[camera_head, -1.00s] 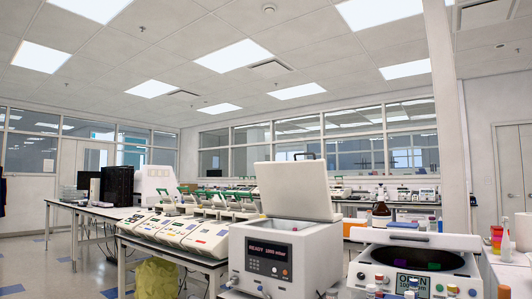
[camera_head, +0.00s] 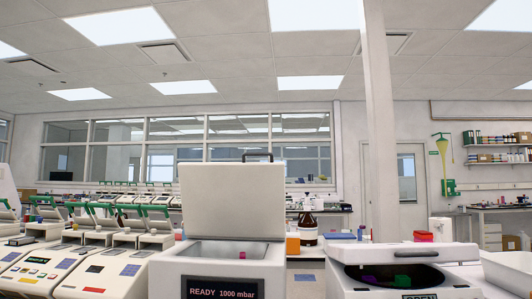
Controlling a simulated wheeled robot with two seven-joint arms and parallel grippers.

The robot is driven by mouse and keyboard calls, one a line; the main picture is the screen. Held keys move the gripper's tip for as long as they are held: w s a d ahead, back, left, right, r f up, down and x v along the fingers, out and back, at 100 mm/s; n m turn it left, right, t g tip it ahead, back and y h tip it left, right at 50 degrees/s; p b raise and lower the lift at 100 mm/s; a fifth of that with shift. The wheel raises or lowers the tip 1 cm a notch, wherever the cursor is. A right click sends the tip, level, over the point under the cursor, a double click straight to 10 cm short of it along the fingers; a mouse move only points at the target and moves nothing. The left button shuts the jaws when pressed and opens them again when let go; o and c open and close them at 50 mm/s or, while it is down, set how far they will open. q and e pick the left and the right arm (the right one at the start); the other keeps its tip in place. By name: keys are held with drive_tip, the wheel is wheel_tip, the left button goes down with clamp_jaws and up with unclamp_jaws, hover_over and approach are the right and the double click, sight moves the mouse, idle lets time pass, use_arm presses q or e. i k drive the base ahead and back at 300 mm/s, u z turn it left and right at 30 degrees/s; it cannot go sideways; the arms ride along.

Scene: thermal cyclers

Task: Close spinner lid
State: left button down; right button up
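Two lidded machines stand close in front of me. The white box-shaped one (camera_head: 170,277) has a display reading "READY 1000 mbar". Its flat lid (camera_head: 232,202) stands upright at the back, and its metal chamber is open. To its right is a low white machine with a round dark well (camera_head: 388,276) holding purple and green pieces. Its label reads "OPEN", and its pale lid part (camera_head: 404,251) lies behind the well. I cannot tell for certain which of them is the spinner. Neither of my grippers shows in the view.
Thermal cyclers (camera_head: 62,264) with raised green-handled lids stand in rows at the left. A brown bottle (camera_head: 307,228) and an orange box (camera_head: 292,244) are behind, between the two machines. A white column (camera_head: 380,130) rises behind the right machine. Shelves (camera_head: 500,148) hang at the far right.

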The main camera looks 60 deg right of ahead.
sight(228, 200)
drive_tip(key=z, duration=1)
drive_tip(key=i, duration=1.15)
drive_tip(key=z, duration=1.25)
